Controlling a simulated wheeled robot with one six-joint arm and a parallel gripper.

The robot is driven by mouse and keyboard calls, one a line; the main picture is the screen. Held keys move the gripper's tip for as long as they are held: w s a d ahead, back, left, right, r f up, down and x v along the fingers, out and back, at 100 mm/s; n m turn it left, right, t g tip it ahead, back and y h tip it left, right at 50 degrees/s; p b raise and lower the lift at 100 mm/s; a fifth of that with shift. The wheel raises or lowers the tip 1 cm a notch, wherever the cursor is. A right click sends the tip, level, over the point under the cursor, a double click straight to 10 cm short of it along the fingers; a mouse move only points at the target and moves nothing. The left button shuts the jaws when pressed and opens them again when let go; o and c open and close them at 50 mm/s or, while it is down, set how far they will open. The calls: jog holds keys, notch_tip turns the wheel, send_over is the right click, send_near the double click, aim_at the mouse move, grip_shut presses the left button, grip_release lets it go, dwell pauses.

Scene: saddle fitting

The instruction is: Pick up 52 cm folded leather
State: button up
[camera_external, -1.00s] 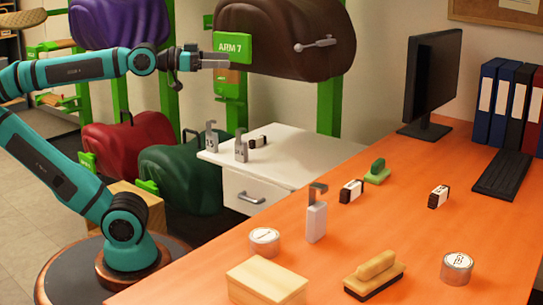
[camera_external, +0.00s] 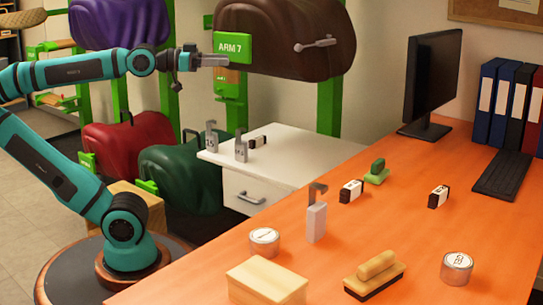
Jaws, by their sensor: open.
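No thing in view carries a readable 52 cm mark, and I cannot tell which one is the folded leather. Large leather-like saddle shapes hang on green racks: a brown one (camera_external: 290,45), a purple one (camera_external: 120,22), a red one (camera_external: 128,147) and a green one (camera_external: 185,175). My gripper (camera_external: 219,60) is open and empty.
The orange desk (camera_external: 420,225) holds a hooked white block (camera_external: 316,215), round tins (camera_external: 457,267), a brush (camera_external: 373,275), a wooden box (camera_external: 267,283) and a monitor (camera_external: 432,82).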

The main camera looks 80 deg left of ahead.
jog(key=n+g, duration=0.9)
jog(key=g, duration=0.8)
send_over(353, 185)
notch_tip(353, 185, down, 27)
jog(key=shift+f, duration=0.15)
jog(key=shift+a+f, duration=0.15)
jog(key=shift+f, duration=2.75)
grip_shut()
